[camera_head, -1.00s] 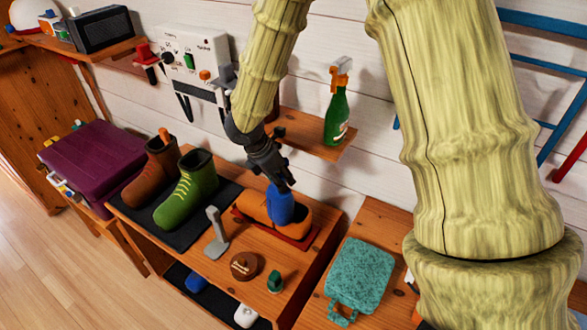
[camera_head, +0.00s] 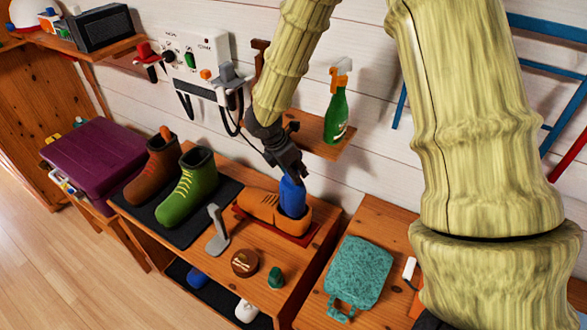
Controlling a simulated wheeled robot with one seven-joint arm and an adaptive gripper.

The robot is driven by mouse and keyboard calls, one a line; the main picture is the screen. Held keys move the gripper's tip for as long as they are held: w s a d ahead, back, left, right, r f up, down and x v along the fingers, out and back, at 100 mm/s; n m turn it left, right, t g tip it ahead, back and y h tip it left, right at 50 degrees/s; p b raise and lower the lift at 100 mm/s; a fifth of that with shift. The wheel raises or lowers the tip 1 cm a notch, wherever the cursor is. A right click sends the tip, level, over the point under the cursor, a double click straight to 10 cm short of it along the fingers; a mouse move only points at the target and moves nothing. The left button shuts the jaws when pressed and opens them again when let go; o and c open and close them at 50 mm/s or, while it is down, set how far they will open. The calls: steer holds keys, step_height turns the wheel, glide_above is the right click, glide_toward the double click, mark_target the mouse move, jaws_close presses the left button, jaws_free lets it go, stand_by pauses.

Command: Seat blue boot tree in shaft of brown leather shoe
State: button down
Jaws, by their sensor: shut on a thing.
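The blue boot tree (camera_head: 292,196) stands roughly upright at the opening of the brown leather shoe (camera_head: 262,205). Its lower end is hidden by the shoe's rim, so I cannot tell how deep it sits. The shoe lies on a red mat (camera_head: 305,238) on the wooden bench. My gripper (camera_head: 288,170) is above the shoe's right part, shut on the top of the boot tree. The dark fingers hide the boot tree's upper end.
Brown and green boots (camera_head: 188,188) stand on a dark mat at left. A grey upright piece (camera_head: 217,232), a round brown tin (camera_head: 245,263) and a small green item (camera_head: 275,278) are in front. A green spray bottle (camera_head: 337,105) stands on the shelf behind.

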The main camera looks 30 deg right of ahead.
steer(key=shift+f, duration=0.25)
steer(key=c, duration=1)
jaws_free()
steer(key=shift+o, duration=0.2)
steer(key=shift+a+r, duration=0.1)
steer(key=shift+r, duration=0.4)
steer(key=b+v, duration=0.1)
steer(key=v, duration=1)
steer(key=shift+r, duration=0.2)
steer(key=shift+a, duration=0.15)
